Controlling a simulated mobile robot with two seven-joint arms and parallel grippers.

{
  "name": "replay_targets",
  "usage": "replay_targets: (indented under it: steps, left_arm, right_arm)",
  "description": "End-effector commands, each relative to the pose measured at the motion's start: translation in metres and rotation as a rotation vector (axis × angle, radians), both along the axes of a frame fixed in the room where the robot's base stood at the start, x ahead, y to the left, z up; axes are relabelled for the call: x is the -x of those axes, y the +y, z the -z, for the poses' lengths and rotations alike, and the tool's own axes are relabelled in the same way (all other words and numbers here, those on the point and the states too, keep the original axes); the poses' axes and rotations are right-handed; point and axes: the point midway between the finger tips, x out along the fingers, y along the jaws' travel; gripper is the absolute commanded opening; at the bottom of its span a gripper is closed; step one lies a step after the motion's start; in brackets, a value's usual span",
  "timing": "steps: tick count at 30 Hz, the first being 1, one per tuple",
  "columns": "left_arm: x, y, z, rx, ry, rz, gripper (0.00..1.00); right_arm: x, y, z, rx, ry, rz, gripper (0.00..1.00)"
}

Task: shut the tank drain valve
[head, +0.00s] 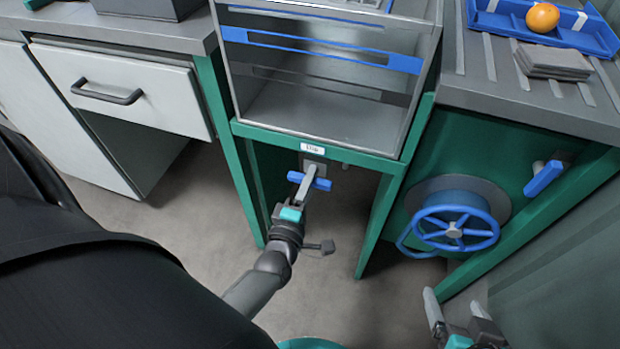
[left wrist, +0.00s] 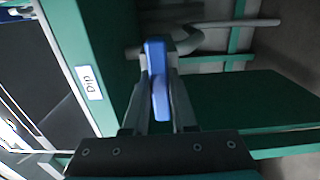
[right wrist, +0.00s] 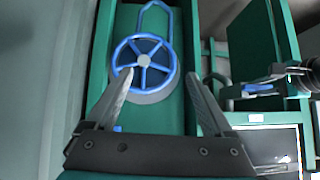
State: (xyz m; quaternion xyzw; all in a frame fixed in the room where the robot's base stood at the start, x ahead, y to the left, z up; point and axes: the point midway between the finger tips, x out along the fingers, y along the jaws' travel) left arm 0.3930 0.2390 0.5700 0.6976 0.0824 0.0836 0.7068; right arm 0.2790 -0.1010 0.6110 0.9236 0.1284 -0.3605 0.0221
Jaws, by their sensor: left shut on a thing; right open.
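A steel tank (head: 300,112) with a glass-like front stands in a green frame; the small label below it appears to read "Dip" and also shows in the left wrist view (left wrist: 88,83). Under the label is a valve with a blue lever (head: 322,184), lying crosswise in the head view. My left gripper (head: 306,186) is shut on this lever; in the left wrist view the blue lever (left wrist: 157,75) sits between both fingers. My right gripper (head: 455,303) is open and empty, below and apart from a blue handwheel (head: 455,231), which also shows in the right wrist view (right wrist: 144,60).
A second blue lever (head: 543,178) is on the green cabinet right of the handwheel. The grey counter (head: 480,80) above holds a blue tray (head: 490,22) with an orange fruit (head: 543,17) and a grey stack (head: 553,62). A white drawer (head: 150,95) is at left. Floor below is open.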

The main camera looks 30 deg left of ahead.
Motion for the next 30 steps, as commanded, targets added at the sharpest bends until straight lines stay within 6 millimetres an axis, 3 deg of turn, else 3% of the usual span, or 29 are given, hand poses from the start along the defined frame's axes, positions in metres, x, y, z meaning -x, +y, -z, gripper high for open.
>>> replay_targets:
  steps: [2, 3, 10, 20, 30]
  left_arm:
    - [0.000, 0.000, 0.000, 0.005, 0.000, -0.001, 0.00]
    - [0.000, 0.000, 0.000, 0.005, 0.000, -0.001, 0.29]
    - [0.000, 0.000, 0.000, 0.003, 0.000, -0.001, 0.55]
    - [0.002, -0.001, 0.000, 0.002, 0.001, -0.001, 0.55]
    - [0.032, -0.008, -0.001, 0.002, 0.003, 0.000, 0.55]
  right_arm:
    - [-0.001, 0.000, -0.001, -0.001, -0.006, 0.001, 0.86]
    - [-0.002, 0.000, -0.002, -0.001, -0.007, 0.001, 0.86]
    - [-0.003, 0.000, -0.002, -0.002, -0.010, 0.003, 0.86]
    - [-0.002, -0.001, 0.000, 0.000, -0.002, 0.004, 0.86]
    - [0.011, -0.022, -0.003, 0.071, 0.142, 0.030, 0.86]
